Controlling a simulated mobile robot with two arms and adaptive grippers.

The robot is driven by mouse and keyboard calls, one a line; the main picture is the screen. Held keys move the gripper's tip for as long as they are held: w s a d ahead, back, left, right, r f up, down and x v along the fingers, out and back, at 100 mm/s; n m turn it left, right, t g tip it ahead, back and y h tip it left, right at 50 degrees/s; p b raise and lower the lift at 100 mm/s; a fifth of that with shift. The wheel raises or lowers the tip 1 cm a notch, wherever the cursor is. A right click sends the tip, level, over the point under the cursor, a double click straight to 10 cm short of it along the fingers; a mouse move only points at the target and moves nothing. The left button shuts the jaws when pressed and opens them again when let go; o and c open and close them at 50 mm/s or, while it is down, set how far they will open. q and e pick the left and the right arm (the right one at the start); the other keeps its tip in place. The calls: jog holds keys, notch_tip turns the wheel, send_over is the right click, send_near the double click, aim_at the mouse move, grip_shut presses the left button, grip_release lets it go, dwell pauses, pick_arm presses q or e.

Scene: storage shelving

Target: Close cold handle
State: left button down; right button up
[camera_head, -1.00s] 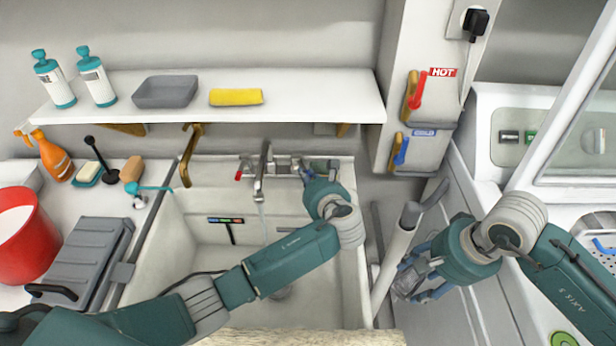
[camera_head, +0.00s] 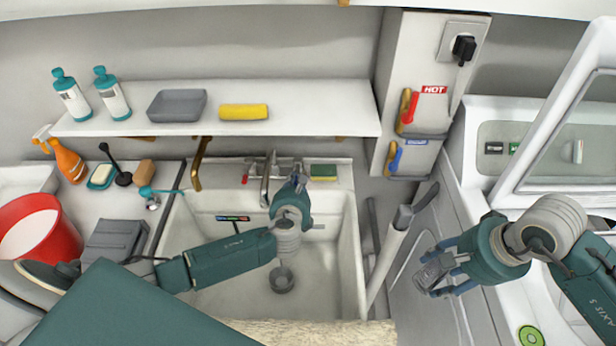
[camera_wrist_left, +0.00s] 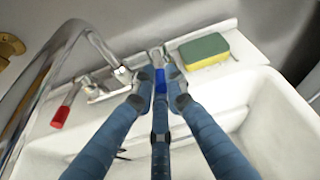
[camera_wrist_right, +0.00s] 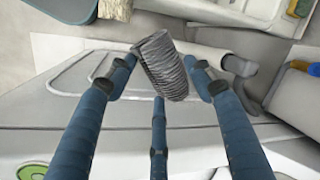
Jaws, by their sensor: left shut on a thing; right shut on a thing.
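The sink faucet (camera_head: 268,178) has a red handle (camera_wrist_left: 60,117) on its left and a blue handle (camera_wrist_left: 172,71) on its right. My left gripper (camera_wrist_left: 160,84) is shut around the blue handle, whose tip shows between the fingers. In the head view my left gripper (camera_head: 298,182) hides this handle. A wall panel at the right holds a red lever (camera_head: 411,107) by a HOT label and a blue lever (camera_head: 396,157) by a blue label. My right gripper (camera_head: 438,270) is shut on a grey ribbed cup-like object (camera_wrist_right: 163,65), away from the sink.
A green-yellow sponge (camera_head: 323,171) lies on the sink ledge right of the blue handle. The white sink (camera_head: 335,255) is below my left arm. A shelf (camera_head: 300,110) runs above.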

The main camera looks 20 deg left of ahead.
pick_arm(q)
jog(key=shift+s+d+f, duration=0.15)
jog(key=shift+d+f, duration=0.05)
jog(key=shift+f, duration=0.1)
jog(key=c, duration=2)
grip_release()
jog(key=shift+o, duration=0.9)
jog(key=shift+r, duration=0.1)
jog(key=v, duration=1.1)
jog(key=shift+s+r, duration=0.2)
jog(key=shift+s, duration=0.1)
jog(key=shift+d, duration=0.15)
